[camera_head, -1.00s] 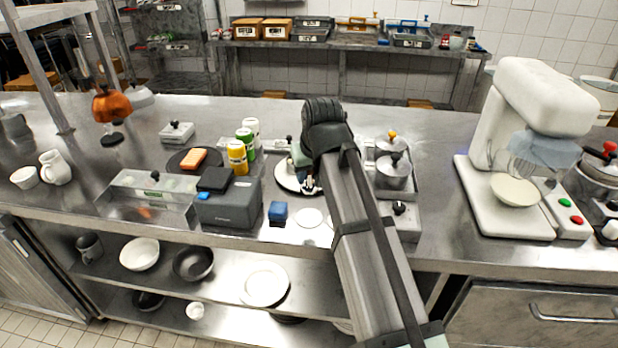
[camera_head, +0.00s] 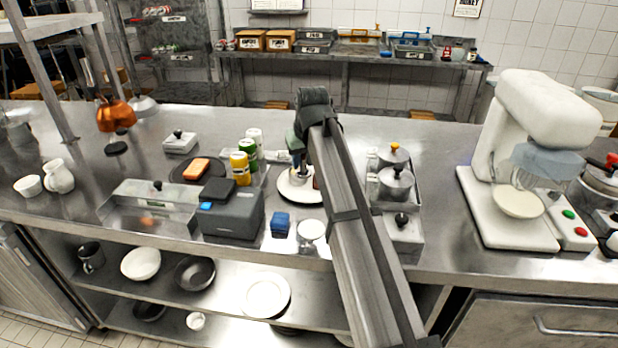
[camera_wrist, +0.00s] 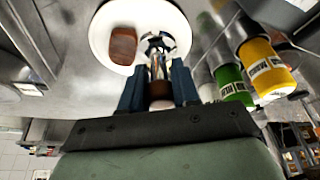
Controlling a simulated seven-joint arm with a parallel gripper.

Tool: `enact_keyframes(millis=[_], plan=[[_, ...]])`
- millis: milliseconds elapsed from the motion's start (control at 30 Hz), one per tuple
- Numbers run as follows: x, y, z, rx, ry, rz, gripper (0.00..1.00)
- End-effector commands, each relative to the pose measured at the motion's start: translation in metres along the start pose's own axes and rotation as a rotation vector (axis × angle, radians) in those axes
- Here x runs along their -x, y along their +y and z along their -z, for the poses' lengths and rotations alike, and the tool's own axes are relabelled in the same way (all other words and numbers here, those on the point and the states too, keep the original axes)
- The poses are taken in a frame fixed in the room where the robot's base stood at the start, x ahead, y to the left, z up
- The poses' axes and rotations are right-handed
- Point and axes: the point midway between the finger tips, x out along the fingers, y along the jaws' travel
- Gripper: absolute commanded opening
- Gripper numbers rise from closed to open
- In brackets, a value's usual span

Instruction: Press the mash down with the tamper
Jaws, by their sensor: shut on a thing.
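My gripper (camera_wrist: 158,88) is shut on the tamper (camera_wrist: 157,66), a shiny metal piece with a brown part between the fingers. It points at a white plate (camera_wrist: 98,40), with the tamper's far end over the plate beside a brown slab (camera_wrist: 123,46). In the head view the plate (camera_head: 289,195) is partly hidden by my arm. The mash cannot be made out clearly; whether the tamper touches it I cannot tell.
Yellow (camera_head: 240,168) and green (camera_head: 246,147) bottles stand left of the plate. A grey box (camera_head: 232,214), a blue block (camera_head: 280,223) and a pale round vessel (camera_head: 311,233) are in front. A white mixer (camera_head: 535,120) is far right.

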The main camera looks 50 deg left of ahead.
Motion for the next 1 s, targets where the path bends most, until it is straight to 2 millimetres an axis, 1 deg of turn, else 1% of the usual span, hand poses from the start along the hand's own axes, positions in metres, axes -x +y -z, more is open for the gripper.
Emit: enact_keyframes(millis=[33,100,200,300,500,767,1000], plan=[[-0.004,0.003,0.024,0.0,0.0,0.0,0.02],[-0.008,0.005,0.042,0.0,0.002,0.0,0.02],[-0.012,0.007,0.063,0.001,0.007,0.0,0.02],[-0.013,0.008,0.077,0.002,0.013,0.0,0.02],[-0.014,0.009,0.088,0.003,0.026,-0.001,0.02],[-0.021,0.009,0.085,0.005,0.032,-0.002,0.02],[-0.035,0.009,0.079,0.004,0.033,-0.002,0.02]])
